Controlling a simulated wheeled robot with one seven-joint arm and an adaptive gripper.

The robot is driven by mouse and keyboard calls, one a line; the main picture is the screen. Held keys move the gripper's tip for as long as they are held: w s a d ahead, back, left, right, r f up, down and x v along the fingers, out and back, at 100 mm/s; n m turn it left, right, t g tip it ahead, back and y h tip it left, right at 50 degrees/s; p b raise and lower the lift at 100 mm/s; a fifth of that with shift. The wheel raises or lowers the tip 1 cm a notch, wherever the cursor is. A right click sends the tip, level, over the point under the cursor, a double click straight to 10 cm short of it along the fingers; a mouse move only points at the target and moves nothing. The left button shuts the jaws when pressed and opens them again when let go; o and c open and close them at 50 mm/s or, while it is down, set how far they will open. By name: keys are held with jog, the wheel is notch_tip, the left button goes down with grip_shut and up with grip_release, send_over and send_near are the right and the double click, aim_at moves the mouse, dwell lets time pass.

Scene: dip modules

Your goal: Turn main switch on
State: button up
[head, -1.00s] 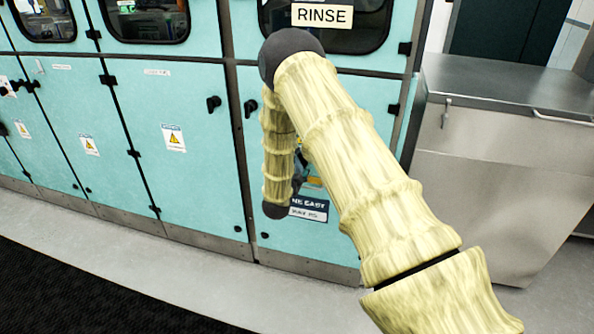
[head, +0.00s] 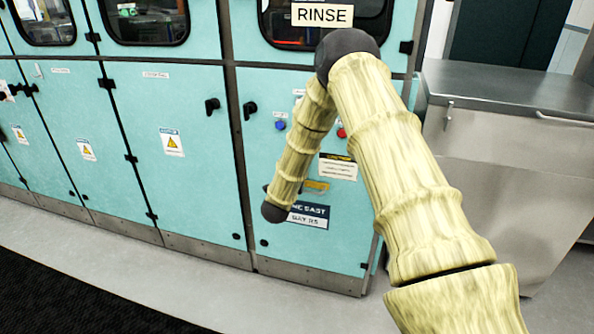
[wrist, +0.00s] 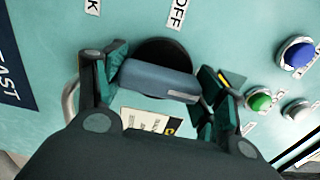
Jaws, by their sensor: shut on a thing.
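In the wrist view the main switch (wrist: 160,78) is a blue-grey bar handle on a dark round base, mounted on the teal panel. An OFF label (wrist: 178,12) lies above it in that picture, and the bar lies nearly across the picture, slightly tilted. My gripper (wrist: 166,84) has one dark green finger at each end of the bar and is shut on it. In the head view my arm hides the gripper and the switch.
Blue (wrist: 296,54) and green (wrist: 260,100) push buttons sit right of the gripper in the wrist view. In the head view, teal cabinets (head: 190,200) with black latches line the wall, and a steel cabinet (head: 490,180) stands at the right.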

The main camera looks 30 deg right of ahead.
jog(key=shift+d, duration=0.1)
jog(key=o, duration=1)
jog(key=shift+s+a+f, duration=0.1)
jog(key=shift+s+a, duration=0.2)
jog(key=shift+a, duration=0.15)
jog(key=v, duration=1.1)
